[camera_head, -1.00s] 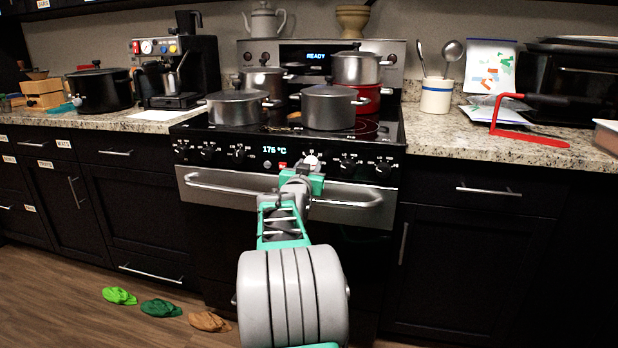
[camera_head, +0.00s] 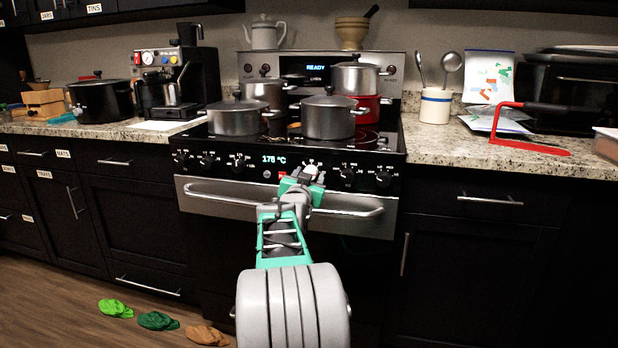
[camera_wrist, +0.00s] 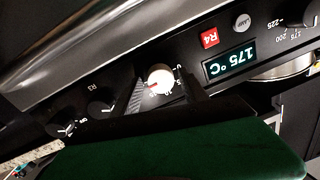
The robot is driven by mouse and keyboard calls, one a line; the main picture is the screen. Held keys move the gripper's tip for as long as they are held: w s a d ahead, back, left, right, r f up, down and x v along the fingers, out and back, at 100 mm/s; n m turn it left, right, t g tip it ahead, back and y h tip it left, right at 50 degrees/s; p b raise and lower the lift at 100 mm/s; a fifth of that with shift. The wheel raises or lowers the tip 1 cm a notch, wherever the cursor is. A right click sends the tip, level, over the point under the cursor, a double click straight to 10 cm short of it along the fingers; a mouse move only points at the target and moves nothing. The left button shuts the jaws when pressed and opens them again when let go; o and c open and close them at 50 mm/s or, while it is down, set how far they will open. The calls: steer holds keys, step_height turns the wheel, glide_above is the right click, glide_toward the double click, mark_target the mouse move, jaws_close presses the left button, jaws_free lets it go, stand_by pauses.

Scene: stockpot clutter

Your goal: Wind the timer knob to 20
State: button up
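The white timer knob (camera_wrist: 160,79) with a red mark is on the black stove front. Small numbers lie beside it, only partly readable in the wrist view. In the head view the knob (camera_head: 310,167) shows just above my gripper (camera_head: 304,179), which partly hides it. In the wrist view my gripper (camera_wrist: 164,96) has one finger on each side of the knob. The fingers are apart, with a narrow gap showing on the right side. I cannot tell whether the left finger touches the knob.
Black knobs (camera_head: 347,174) flank the timer. The oven handle (camera_head: 345,211) runs below my gripper. Pots (camera_head: 328,117) stand on the cooktop above.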

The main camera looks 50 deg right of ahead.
steer(key=shift+o, duration=0.5)
steer(key=shift+a, duration=0.1)
steer(key=p+v, duration=0.1)
steer(key=v, duration=0.6)
steer(key=shift+s+a, duration=0.2)
steer(key=shift+a, duration=0.1)
steer(key=w+a+r+n+y+p, duration=0.2)
steer(key=a+r+y+p, duration=0.1)
steer(key=a+p, duration=0.5)
steer(key=w+a+r+n+y+p, duration=0.1)
steer(key=a+r+n+y+p, duration=0.2)
steer(key=a+p, duration=0.45)
steer(key=w+a+r+n+y+p, duration=0.2)
steer(key=a+y+p, duration=0.25)
steer(key=a, duration=0.65)
steer(key=s+a+r+n+g+y+p, duration=0.2)
steer(key=s+a+n+p, duration=0.2)
steer(key=s+a+p, duration=0.3)
steer(key=s+a+r+n+g+y+p, duration=0.2)
steer(key=s+a+p, duration=0.6)
steer(key=a, duration=0.7)
steer(key=shift+s+a+r+n+g+y, duration=0.25)
steer(key=shift+n+g+y, duration=0.25)
steer(key=shift+n+y, duration=0.45)
